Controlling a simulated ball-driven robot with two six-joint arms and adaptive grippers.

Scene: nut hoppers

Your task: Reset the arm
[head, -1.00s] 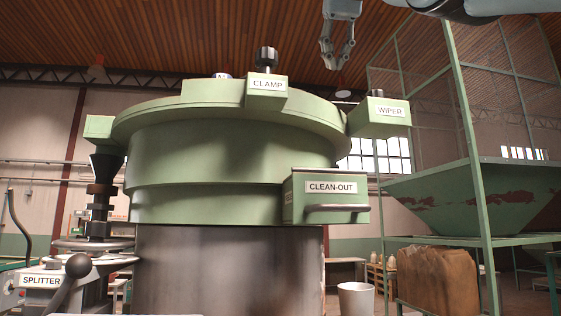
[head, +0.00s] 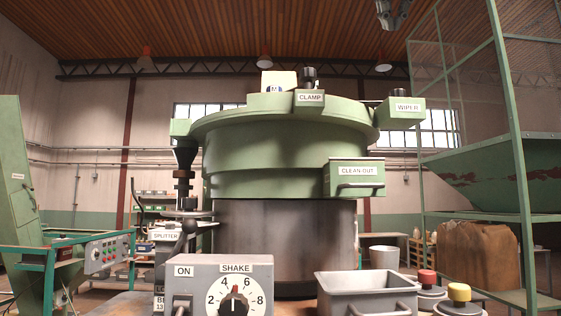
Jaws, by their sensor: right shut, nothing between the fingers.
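My right gripper (head: 394,18) is at the top edge of the head view, right of centre. Only its finger end shows, and its arm is cut off by the frame. It is shut and empty, well above the green machine (head: 275,150) and apart from it. The machine is a round drum on a grey metal base, with CLAMP (head: 310,98), WIPER (head: 401,110) and CLEAN-OUT (head: 355,178) parts. My left gripper is not in view.
In front stand a control box (head: 219,285) with a SHAKE dial, a grey tray (head: 367,296), and red (head: 427,278) and yellow (head: 459,293) knobs. A green mesh frame with a hopper (head: 505,172) stands right. A control panel (head: 101,254) stands left. The air above the machine is clear.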

